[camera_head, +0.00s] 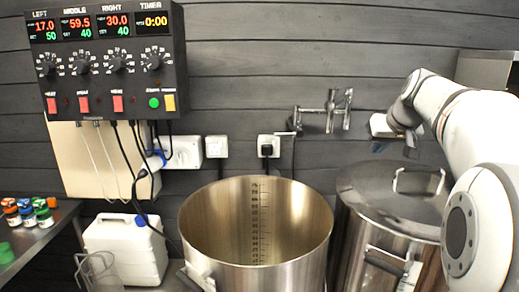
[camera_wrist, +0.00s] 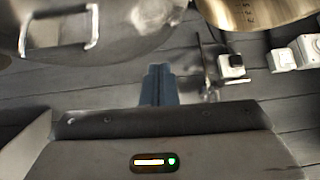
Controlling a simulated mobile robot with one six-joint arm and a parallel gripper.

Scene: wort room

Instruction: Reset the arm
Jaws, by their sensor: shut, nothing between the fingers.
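My white arm (camera_head: 465,115) reaches in from the right of the head view, bent over the lidded steel pot. Its wrist end is above the lid, close to the wall tap; the fingers cannot be made out there. In the wrist view my gripper (camera_wrist: 158,84) shows as two dark blue fingers, shut together with nothing between them. They are apart from the lid and pots.
An open steel pot (camera_head: 256,262) stands in the middle, left of the lidded pot (camera_head: 395,198). A wall tap (camera_head: 330,110) and sockets (camera_head: 216,147) are behind. A control box (camera_head: 105,62) hangs upper left, above a white canister (camera_head: 125,245). Small jars (camera_head: 27,215) stand far left.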

